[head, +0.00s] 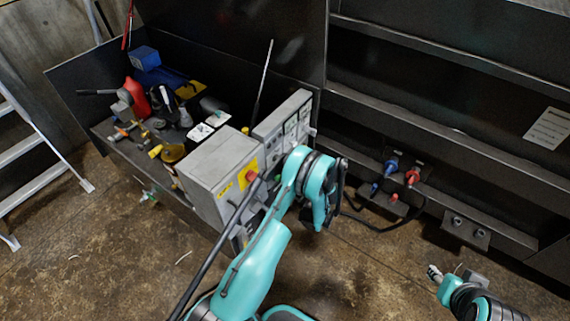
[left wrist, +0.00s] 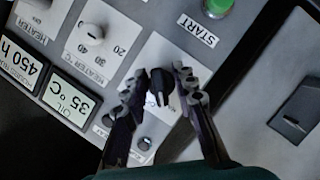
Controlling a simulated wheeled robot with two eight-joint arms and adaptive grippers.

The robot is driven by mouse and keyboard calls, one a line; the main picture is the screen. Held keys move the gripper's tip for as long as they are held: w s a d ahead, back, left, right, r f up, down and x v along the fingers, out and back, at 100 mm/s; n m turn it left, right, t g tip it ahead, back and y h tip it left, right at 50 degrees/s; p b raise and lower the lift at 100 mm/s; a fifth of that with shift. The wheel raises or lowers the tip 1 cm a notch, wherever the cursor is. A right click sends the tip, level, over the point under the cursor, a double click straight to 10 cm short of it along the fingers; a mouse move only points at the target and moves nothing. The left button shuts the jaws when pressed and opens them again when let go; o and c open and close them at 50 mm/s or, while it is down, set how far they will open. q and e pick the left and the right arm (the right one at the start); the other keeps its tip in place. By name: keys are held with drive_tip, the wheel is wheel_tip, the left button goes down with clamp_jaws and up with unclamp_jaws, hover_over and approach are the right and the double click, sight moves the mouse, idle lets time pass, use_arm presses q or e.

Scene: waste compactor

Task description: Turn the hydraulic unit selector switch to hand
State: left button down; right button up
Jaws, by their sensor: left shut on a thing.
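The black selector switch (left wrist: 162,84) is a small knob on a light plate of the grey control panel (left wrist: 232,55) in the left wrist view. My left gripper (left wrist: 160,80) has a finger on each side of the knob and is shut on it. The lettering around the knob is mostly covered by the fingers. In the head view the control panel (head: 270,132) stands at the centre, and my left arm's wrist hides the gripper and the switch. My right gripper (head: 434,273) is at the lower right, away from the panel; its jaw opening is too small to make out.
A grey box (head: 215,170) with a red button stands beside the panel. Tools clutter the bench behind. Floor at right is clear.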

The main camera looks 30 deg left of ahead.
use_arm(q)
drive_tip(key=c, duration=1.6)
unclamp_jaws()
drive_tip(key=shift+d, duration=0.15)
drive_tip(key=v, duration=0.7)
drive_tip(key=shift+d, duration=0.1)
drive_tip(key=shift+r, duration=0.1)
